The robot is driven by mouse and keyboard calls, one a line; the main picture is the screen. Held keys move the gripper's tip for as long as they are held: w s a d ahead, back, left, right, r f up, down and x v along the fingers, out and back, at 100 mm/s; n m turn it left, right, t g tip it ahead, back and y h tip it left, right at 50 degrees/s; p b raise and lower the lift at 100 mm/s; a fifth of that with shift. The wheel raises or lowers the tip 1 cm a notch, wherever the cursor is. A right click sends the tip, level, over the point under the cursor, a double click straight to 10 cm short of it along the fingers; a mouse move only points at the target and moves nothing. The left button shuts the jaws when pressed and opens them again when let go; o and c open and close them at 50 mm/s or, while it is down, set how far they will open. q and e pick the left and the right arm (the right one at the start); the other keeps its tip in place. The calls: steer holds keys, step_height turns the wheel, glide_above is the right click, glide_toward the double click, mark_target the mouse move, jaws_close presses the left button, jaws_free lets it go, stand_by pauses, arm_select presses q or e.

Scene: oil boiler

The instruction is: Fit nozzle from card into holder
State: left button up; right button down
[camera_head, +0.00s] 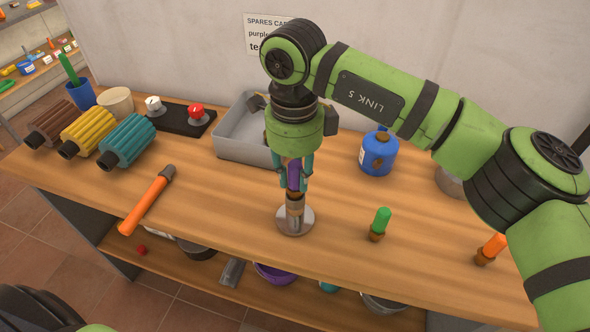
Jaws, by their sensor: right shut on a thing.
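The spares card (268,33) is on the wall at the back. My right gripper (294,180), with teal fingers, points down and is shut on a purple nozzle (293,176). The nozzle is upright. The holder (295,222), a round grey metal base with a short upright post, stands on the bench directly below. The nozzle's brownish lower end is in line with the post and looks to meet its top. I cannot tell whether it sits inside. My left gripper is out of view.
A green nozzle (381,223) and an orange nozzle (491,249) stand to the right. A blue canister (379,156) and a grey tray (236,136) are behind. An orange-handled tool (145,204) and ribbed cylinders (127,141) lie left. Bench between tool and holder is clear.

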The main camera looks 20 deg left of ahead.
steer(key=shift+f+b, duration=0.35)
steer(key=shift+f, duration=0.1)
steer(key=c, duration=1)
jaws_free()
steer(key=shift+o, duration=0.2)
steer(key=shift+r, duration=0.15)
step_height(320, 180, up, 12)
steer(key=shift+f, duration=0.1)
